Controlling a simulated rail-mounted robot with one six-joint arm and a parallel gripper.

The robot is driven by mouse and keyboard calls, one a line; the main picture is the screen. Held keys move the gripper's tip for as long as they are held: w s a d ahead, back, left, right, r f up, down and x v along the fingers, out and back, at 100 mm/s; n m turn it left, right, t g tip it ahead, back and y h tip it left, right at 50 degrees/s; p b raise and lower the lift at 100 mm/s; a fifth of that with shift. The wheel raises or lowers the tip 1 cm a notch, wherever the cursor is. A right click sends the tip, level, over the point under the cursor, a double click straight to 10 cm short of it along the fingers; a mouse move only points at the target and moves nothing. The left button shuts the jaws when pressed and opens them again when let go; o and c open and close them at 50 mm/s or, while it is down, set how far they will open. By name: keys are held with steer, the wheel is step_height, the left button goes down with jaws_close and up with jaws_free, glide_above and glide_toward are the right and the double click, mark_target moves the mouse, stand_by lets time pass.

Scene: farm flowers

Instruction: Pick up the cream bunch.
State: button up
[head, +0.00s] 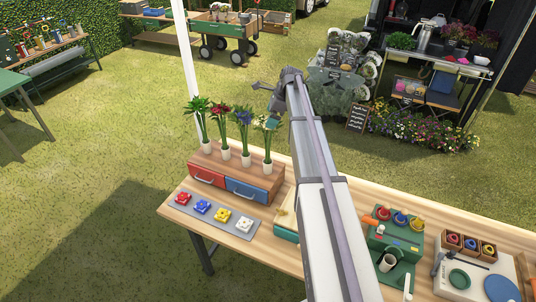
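The cream bunch (267,123) is the rightmost of a row of flower bunches, with pale blooms, green leaves and stems in a white wrap or holder at the bottom. It stands upright at the right end of the wooden drawer box (238,174). My gripper (275,104) is at the far end of my arm, just above and beside the top of the cream bunch. It is small and dark here, so I cannot tell if its fingers are open or touching the blooms.
A blue-purple bunch (242,120), a red bunch (219,117) and a green leafy bunch (199,107) stand left of it. A grey mat (213,221) with colored bows lies in front.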

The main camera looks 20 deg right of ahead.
steer(key=b+x, duration=0.4)
steer(key=x, duration=0.1)
steer(key=shift+w+f+b, duration=0.1)
steer(key=shift+b, duration=0.3)
steer(key=shift+w+a, duration=0.1)
steer(key=shift+a, duration=0.05)
steer(key=c, duration=1.3)
steer(key=shift+r+p, duration=0.3)
